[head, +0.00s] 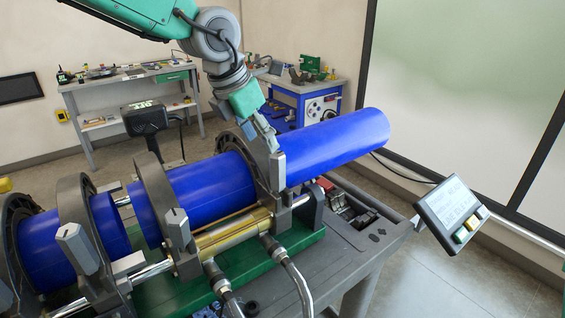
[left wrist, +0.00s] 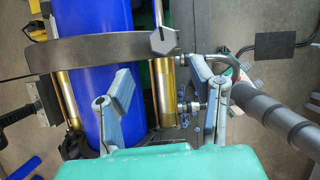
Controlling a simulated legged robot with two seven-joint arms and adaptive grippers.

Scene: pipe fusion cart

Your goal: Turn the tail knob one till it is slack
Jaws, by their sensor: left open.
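Grey clamp knobs stand on the dark ring clamps around the blue pipes; I cannot tell by any label which is tail knob one. The knob (head: 277,168) at the right-hand clamp is closest to my left gripper (head: 268,138), which comes down from above it. In the left wrist view, a grey hexagonal knob (left wrist: 164,41) lies ahead of my left gripper (left wrist: 163,88), roughly between the lines of its fingers. The fingers are spread, with nothing between their tips. Two other knobs (head: 77,245) (head: 176,228) stand farther left. My right gripper is not in view.
The long blue pipe (head: 335,145) sticks out to the right of the clamp. Brass cylinders (head: 232,232) and black hoses (head: 290,275) lie in front. A tilted control panel (head: 452,212) stands at right. Workbenches are behind.

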